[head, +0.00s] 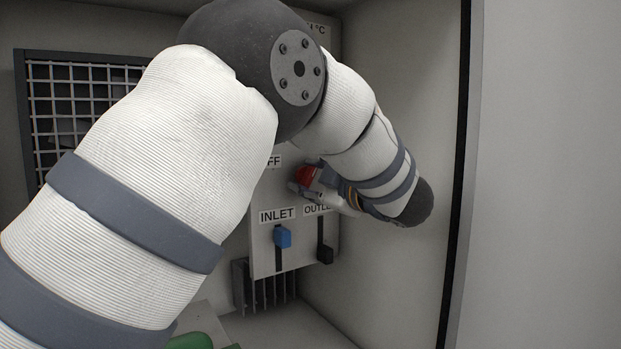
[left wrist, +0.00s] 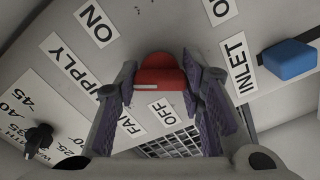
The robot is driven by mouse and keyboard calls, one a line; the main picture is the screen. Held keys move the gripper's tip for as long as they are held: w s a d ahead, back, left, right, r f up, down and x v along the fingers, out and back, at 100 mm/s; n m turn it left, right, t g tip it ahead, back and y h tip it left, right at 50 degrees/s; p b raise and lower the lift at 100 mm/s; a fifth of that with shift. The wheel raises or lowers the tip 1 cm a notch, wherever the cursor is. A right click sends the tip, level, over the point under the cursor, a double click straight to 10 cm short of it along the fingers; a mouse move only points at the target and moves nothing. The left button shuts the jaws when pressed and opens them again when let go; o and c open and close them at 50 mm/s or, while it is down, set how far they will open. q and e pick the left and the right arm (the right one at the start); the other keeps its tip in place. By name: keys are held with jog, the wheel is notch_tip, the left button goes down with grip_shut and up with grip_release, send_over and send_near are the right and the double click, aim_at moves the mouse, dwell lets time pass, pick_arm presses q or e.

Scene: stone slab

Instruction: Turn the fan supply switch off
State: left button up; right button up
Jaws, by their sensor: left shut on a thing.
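The fan supply switch is a red knob (left wrist: 162,74) with a white mark, on a pale panel. In the left wrist view it sits between the fingers of my left gripper (left wrist: 165,88), which is shut on it. The ON label (left wrist: 96,24) is at upper left of the knob and the OFF label (left wrist: 163,112) just below it. In the head view the red knob (head: 306,175) shows at the tip of my left gripper (head: 318,185); my arm hides much of the panel. I cannot tell which label the knob points to.
Below the knob in the head view are a blue INLET slider (head: 282,237) and a dark OUTLET slider (head: 325,254). A dark temperature knob (left wrist: 38,137) shows in the left wrist view. A grille (head: 75,105) is on the left; cabinet walls enclose the panel.

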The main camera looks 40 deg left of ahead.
pick_arm(q)
jog(key=n, duration=1.3)
jog(key=shift+n, duration=0.7)
jog(key=o, duration=1.2)
jog(key=shift+c, duration=0.2)
jog(key=v, duration=1.2)
